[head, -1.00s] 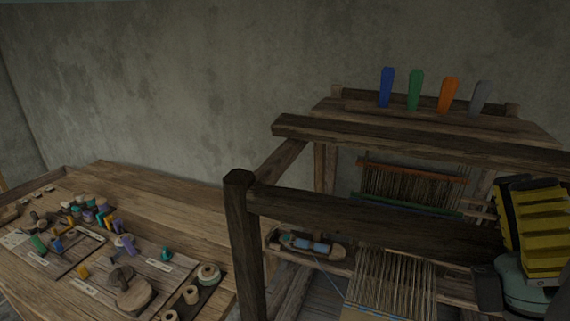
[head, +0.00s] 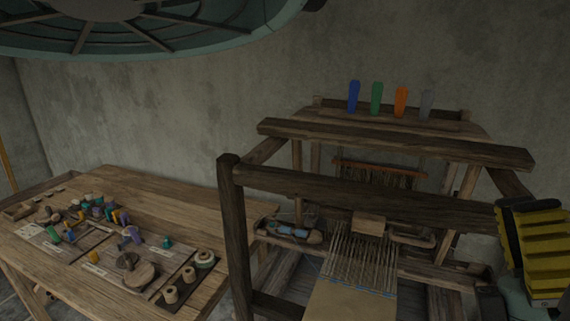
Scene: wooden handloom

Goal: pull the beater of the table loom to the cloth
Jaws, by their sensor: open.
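The wooden loom fills the right half of the head view, with its dark front beam (head: 350,192) crossing before the working parts. Under this beam, pale warp threads (head: 358,255) run down to a plain tan cloth (head: 345,304). A light wooden block (head: 368,226) shows above the threads, apart from the cloth edge; it may belong to the beater, but I cannot tell. An orange-red bar (head: 378,168) with hanging dark threads stands farther back. The front beam hides much of the beater area.
A shuttle (head: 290,231) with blue thread lies on a ledge left of the warp. Several coloured pegs stand on the loom top. A wooden table (head: 170,195) with spools and tools is on the left. A large teal round thing (head: 150,45) hangs overhead.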

